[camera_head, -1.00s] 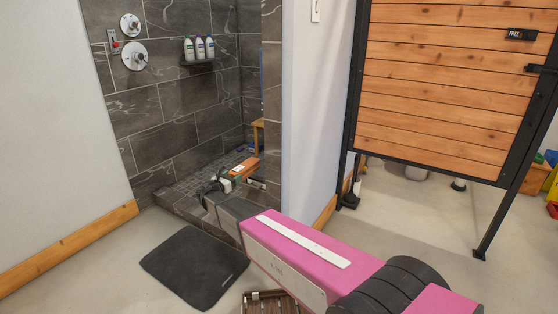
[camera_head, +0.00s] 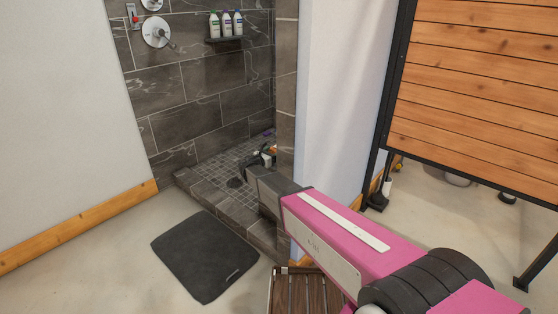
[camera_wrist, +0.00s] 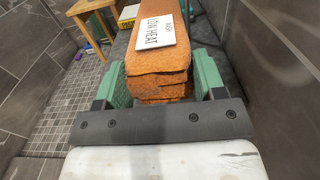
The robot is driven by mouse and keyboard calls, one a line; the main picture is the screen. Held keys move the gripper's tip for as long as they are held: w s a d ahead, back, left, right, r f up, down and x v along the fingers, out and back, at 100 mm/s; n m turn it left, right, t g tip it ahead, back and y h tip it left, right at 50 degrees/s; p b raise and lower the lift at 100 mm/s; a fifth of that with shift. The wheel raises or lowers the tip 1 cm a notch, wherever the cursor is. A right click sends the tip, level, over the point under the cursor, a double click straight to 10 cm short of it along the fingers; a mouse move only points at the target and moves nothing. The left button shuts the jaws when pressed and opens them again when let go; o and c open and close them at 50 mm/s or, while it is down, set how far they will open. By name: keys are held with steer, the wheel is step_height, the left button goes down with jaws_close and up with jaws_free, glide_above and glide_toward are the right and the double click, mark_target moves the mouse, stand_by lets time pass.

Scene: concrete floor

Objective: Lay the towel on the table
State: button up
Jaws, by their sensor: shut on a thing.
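The towel (camera_wrist: 157,55) is a folded orange bundle with a white tag reading "WASH LOW HEAT". My gripper (camera_wrist: 162,78) is shut on it, with green finger pads on both sides. In the head view, my gripper (camera_head: 258,160) is inside the tiled shower, and only a bit of the orange towel (camera_head: 272,150) shows beside the wall end. A small wooden table (camera_wrist: 95,9) with splayed legs stands at the upper left of the wrist view, apart from the towel. The wall hides it in the head view.
The tiled shower curb (camera_head: 215,205) and wall end (camera_head: 286,90) are close to my arm. A dark mat (camera_head: 203,255) lies on the floor, a slatted wooden item (camera_head: 298,290) at the bottom. Bottles (camera_head: 226,24) stand on a wall shelf. A wooden partition (camera_head: 480,90) is at right.

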steer(key=w+f, duration=0.1)
steer(key=w, duration=0.1)
steer(key=w+f, duration=0.2)
steer(key=w, duration=0.1)
steer(key=w+f, duration=0.2)
steer(key=w, duration=0.1)
steer(key=shift+w+d, duration=0.1)
steer(key=shift+d, duration=0.25)
steer(key=shift+f, duration=1.9)
steer(key=o, duration=1)
